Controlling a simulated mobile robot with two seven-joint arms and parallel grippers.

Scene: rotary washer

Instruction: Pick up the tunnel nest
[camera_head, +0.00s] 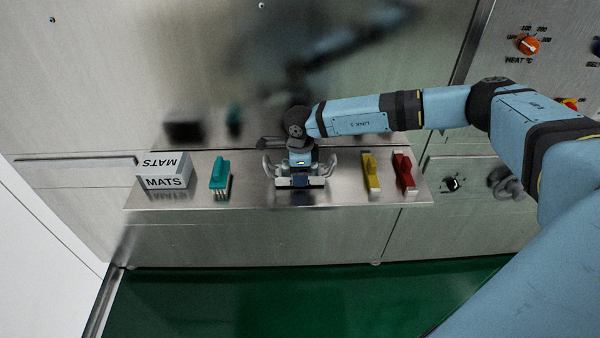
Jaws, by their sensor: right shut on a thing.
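My right arm comes in from the right, and its gripper (300,180) is down at the steel shelf (258,201), near the shelf's middle. The gripper is shut on a small pale grey piece, which I take to be the tunnel nest (300,184). The gripper covers much of it from above, so its full shape is hidden. It is at or just above the shelf surface; I cannot tell if it touches. My left gripper is not in view.
On the shelf, a white MATS box (166,182) and a teal brush (220,177) stand left of the gripper. A yellow piece (371,172) and a red piece (403,172) stand to its right. A steel wall rises behind. Green floor (290,300) lies in front.

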